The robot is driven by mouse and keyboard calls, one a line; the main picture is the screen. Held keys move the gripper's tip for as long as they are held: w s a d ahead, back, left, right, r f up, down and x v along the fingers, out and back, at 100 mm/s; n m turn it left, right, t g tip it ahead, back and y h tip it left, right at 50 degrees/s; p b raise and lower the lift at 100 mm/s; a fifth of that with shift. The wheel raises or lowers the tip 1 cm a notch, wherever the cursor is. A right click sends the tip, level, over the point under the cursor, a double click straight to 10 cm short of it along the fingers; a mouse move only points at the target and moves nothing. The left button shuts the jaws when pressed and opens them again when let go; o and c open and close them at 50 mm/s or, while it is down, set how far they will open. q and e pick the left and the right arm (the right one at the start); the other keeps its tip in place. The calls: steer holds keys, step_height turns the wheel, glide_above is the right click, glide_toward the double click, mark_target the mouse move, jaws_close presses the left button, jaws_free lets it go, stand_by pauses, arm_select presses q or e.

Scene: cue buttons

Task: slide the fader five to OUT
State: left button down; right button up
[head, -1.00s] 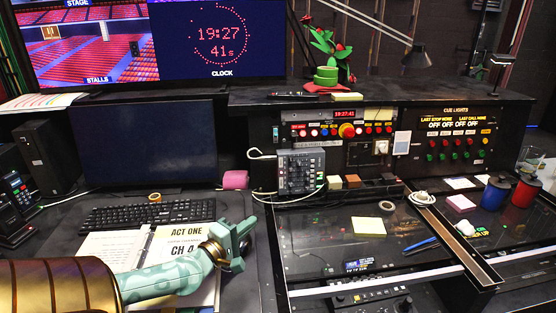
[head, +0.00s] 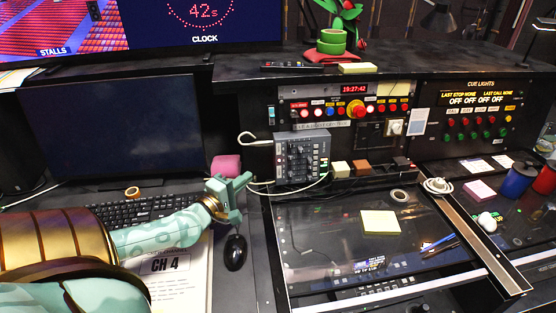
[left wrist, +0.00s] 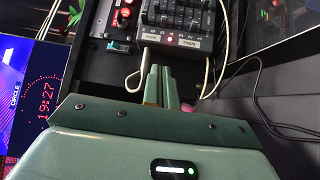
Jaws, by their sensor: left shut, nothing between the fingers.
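A small grey fader box (head: 302,160) with dark knobs and sliders stands on the desk against the panel in the head view. It also shows at the top of the left wrist view (left wrist: 178,22). Which slider is fader five, and where it is set, is too small to tell. My left gripper (head: 243,184) is shut and empty, to the left of the box and a little lower, apart from it. In the left wrist view its fingertips (left wrist: 161,70) point toward the box's near edge. My right gripper is not in view.
White cables (head: 262,143) loop beside the box. A pink roll (head: 226,165) and a monitor (head: 160,125) are left of it. A black mouse (head: 235,252) lies below my gripper.

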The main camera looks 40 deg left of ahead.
arm_select(q)
steer(key=b, duration=0.1)
glide_toward(287, 155)
steer(key=w+a, duration=0.2)
steer(key=a, duration=0.1)
steer(key=shift+w+r, duration=0.1)
steer(key=w+d, duration=0.2)
steer(key=shift+w+r+p, duration=0.15)
steer(key=shift+w+p, duration=0.15)
steer(key=shift+w, duration=0.1)
steer(key=shift+w+d, duration=0.3)
steer(key=shift+d, duration=0.05)
